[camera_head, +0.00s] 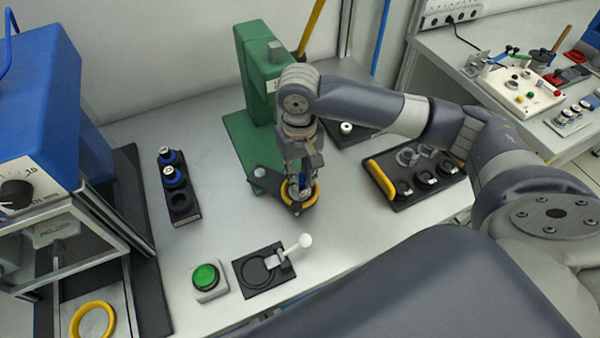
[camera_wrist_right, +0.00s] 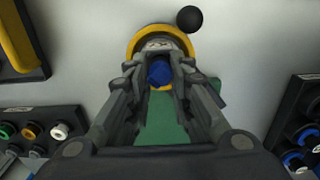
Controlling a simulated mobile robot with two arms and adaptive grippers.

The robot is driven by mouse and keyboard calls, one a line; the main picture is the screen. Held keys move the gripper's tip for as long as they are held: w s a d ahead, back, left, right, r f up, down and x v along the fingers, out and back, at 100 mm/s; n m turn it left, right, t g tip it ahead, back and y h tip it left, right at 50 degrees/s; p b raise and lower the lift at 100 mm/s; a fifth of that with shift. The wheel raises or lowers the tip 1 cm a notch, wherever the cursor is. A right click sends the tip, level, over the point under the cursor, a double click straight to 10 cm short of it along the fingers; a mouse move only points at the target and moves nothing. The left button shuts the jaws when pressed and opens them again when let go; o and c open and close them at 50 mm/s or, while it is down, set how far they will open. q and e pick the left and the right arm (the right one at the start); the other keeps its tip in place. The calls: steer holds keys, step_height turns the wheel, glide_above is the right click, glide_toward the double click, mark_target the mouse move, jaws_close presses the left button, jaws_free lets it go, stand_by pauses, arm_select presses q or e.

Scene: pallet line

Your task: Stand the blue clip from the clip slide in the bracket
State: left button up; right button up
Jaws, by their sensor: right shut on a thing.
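My right gripper (camera_head: 300,190) points down over a yellow-rimmed round holder on a dark arm (camera_head: 311,199) at the foot of the green machine, probably the bracket. It is shut on a small blue piece (camera_wrist_right: 159,72), which I take for the blue clip. In the right wrist view the blue piece sits between the fingertips, in front of the yellow rim (camera_wrist_right: 135,42). Whether it touches the holder is hidden by the fingers. A black rack (camera_head: 185,217) at left, possibly the clip slide, holds two blue-topped pieces (camera_head: 172,174) and an empty round place. My left gripper is not in view.
The green machine (camera_head: 252,60) stands behind the gripper. A black tray with rings (camera_head: 417,178) is to the right. A green button (camera_head: 205,278) and a black fixture with a white-knobbed lever (camera_head: 262,283) stand in front. Bare table lies between rack and holder.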

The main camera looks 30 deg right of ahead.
mark_target(300, 177)
steer(key=shift+s+f, duration=0.15)
steer(key=shift+f, duration=0.25)
steer(key=shift+s+f, duration=0.1)
steer(key=shift+s, duration=0.15)
steer(key=shift+a+f, duration=0.1)
steer(key=shift+f, duration=0.1)
steer(key=o, duration=0.7)
steer(key=shift+f, duration=0.1)
steer(key=shift+w+f, duration=0.15)
steer(key=shift+w, duration=0.3)
steer(key=shift+r, duration=0.65)
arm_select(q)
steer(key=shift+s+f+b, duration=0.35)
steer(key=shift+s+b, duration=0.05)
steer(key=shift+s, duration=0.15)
arm_select(e)
step_height(300, 177, up, 12)
steer(key=shift+f, duration=0.1)
